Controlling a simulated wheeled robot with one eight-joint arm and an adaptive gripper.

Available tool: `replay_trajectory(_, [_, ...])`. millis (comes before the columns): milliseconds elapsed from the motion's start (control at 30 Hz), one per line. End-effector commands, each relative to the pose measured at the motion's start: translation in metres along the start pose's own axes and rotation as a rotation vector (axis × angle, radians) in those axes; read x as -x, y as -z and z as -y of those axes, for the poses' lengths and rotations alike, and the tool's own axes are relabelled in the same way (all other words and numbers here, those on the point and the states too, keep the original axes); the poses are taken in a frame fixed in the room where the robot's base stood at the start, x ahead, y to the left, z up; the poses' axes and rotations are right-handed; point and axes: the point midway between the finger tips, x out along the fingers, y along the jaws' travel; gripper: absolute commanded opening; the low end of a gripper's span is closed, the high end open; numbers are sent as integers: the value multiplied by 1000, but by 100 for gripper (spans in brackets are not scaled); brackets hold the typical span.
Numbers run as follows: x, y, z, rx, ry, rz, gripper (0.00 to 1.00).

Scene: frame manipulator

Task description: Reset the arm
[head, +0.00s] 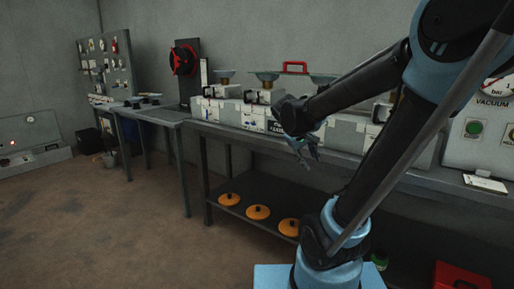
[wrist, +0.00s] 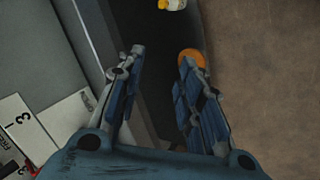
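My arm, blue and black, rises at the right of the head view and bends over toward the workbench. My gripper (head: 308,158) hangs at the end of it, in front of the bench's edge and pointing down. In the wrist view my gripper (wrist: 162,62) shows two blue-grey fingers apart, with nothing between them. An orange disc (wrist: 191,56) shows below, partly hidden behind the right finger.
The workbench (head: 232,132) carries white boxes (head: 260,118) and a red-handled item (head: 295,67). Orange discs (head: 258,212) lie on its lower shelf. A vacuum panel (head: 487,130) stands at the right. The brown floor (head: 120,230) at left is clear.

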Motion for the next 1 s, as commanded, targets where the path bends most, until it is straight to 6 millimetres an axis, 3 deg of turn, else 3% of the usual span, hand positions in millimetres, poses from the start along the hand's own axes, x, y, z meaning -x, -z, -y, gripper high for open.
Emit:
replay_trajectory(33, [-2,-17,3,-24,28,10,34])
replay_trajectory(200, [-8,-64,20,-104,132,34,34])
replay_trajectory(500, [-17,-135,64,-254,312,60,34])
replay_trajectory(700, [-21,-166,96,-346,415,65,34])
replay_trajectory(1000, [-24,-181,115,-402,479,63,34])
